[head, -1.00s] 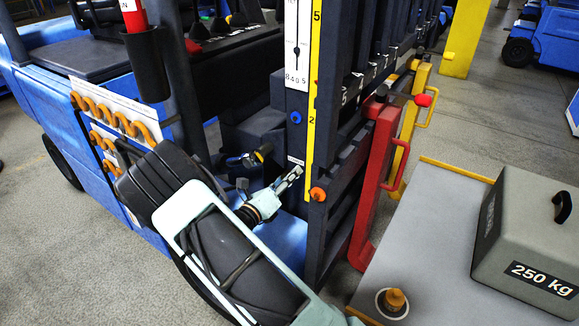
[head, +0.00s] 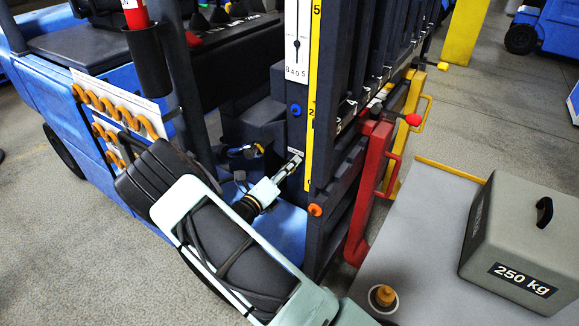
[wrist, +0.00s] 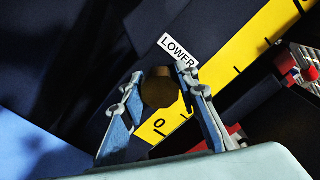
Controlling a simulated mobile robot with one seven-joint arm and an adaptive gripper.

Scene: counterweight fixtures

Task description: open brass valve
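The brass valve (wrist: 160,88) is a dark round knob on the dark mast, beside a white LOWER label (wrist: 178,50) in the wrist view. My gripper (wrist: 161,84) has one finger on each side of the valve, and both fingertips appear to touch its edges. In the head view my gripper (head: 291,165) reaches the lower mast (head: 297,135), left of the yellow scale (head: 312,100). The valve is hidden by the fingers there.
The carriage carries an orange knob (head: 315,210) and a red bracket (head: 372,180). A grey 250 kg block (head: 520,235) stands on a grey platform (head: 430,230) at right. The blue truck body (head: 75,115) is at left.

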